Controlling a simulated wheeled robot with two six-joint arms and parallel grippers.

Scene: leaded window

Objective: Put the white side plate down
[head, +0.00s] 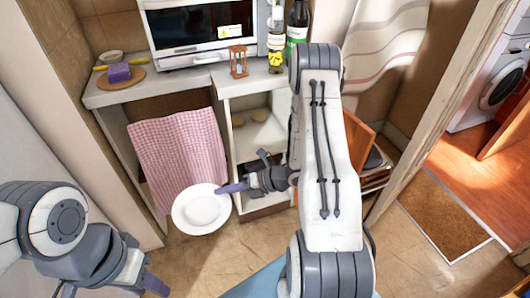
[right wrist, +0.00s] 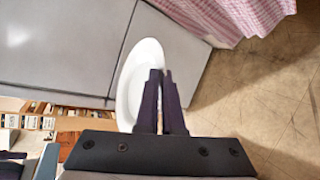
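The white side plate (head: 202,211) hangs in the air in front of the counter, its face turned up toward the head camera. My right gripper (head: 229,189) is at its upper right rim, shut on it. In the right wrist view the plate (right wrist: 131,82) shows nearly edge-on, with the fingers (right wrist: 163,75) close together on either side of its rim. My left gripper (head: 112,290) is at the lower left, partly cut off by the frame edge and away from the plate. Its opening cannot be judged.
A counter (head: 185,88) holds a microwave (head: 200,30), an hourglass (head: 238,62), bottles (head: 297,25) and a round board (head: 121,78) with a purple block. A checked cloth (head: 180,152) hangs below. An open shelf (head: 258,140) stands right of the cloth.

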